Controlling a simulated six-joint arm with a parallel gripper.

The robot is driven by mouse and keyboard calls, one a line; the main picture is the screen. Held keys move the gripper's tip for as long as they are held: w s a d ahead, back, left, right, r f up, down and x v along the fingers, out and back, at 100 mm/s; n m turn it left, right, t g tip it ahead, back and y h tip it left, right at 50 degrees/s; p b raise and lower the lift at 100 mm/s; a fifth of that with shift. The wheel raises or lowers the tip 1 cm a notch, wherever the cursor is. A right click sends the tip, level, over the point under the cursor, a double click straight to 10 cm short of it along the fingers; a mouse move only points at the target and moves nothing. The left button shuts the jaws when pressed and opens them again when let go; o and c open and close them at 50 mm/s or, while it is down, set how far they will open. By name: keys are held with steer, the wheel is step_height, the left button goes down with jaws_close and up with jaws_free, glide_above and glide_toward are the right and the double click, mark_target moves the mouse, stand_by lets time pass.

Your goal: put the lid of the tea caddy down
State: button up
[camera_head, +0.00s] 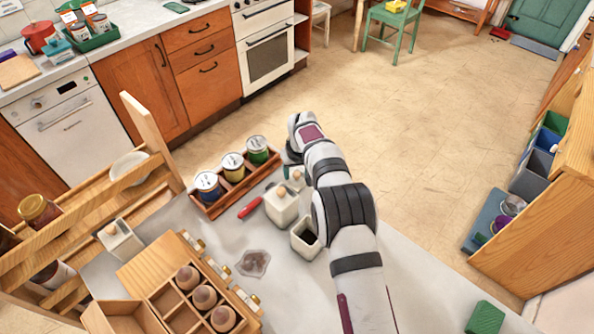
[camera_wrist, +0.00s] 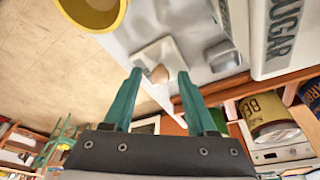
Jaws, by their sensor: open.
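The lid (camera_wrist: 148,54) is a pale square plate with a small brown knob. In the wrist view it lies on the grey worktop, ahead of and between my fingertips. It also shows as a small pale shape by my gripper in the head view (camera_head: 297,181). My gripper (camera_wrist: 159,78) is open, with teal fingers on either side of the knob and no visible grip on it. In the head view, my arm mostly hides the gripper. The tea caddy (camera_head: 304,243) appears to be the open cream box with a dark inside, left of my arm.
A lidded cream canister (camera_head: 281,209) stands close by; a canister marked SUGAR (camera_wrist: 285,35) is at right in the wrist view. A wooden tray (camera_head: 229,190) holds tins, and a red-handled tool (camera_head: 250,208) lies nearby. A yellow round vessel (camera_wrist: 92,14) is at top left.

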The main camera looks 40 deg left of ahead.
mark_target(300, 189)
steer(key=v, duration=1.2)
steer(key=d+r+m+h, duration=0.1)
steer(key=d+r+m, duration=0.3)
steer(key=d, duration=0.7)
steer(key=d+r+m, duration=0.2)
steer(key=d+r, duration=0.4)
steer(key=d, duration=0.4)
steer(key=s+d+r+m+g, duration=0.1)
steer(key=s+d+m, duration=0.2)
steer(key=s+d, duration=0.4)
steer(key=s+d+r+m, duration=0.1)
steer(key=s+d+m, duration=0.3)
steer(key=d, duration=0.5)
steer(key=s+d+f+m, duration=0.1)
steer(key=s+d, duration=0.1)
steer(key=s, duration=0.4)
steer(key=s+d+f+m+g, duration=0.1)
steer(key=s+d+f+m, duration=0.1)
steer(key=s, duration=0.4)
steer(key=shift+s+d+f, duration=0.2)
steer(key=shift+s+d, duration=0.05)
steer(key=shift+d, duration=0.3)
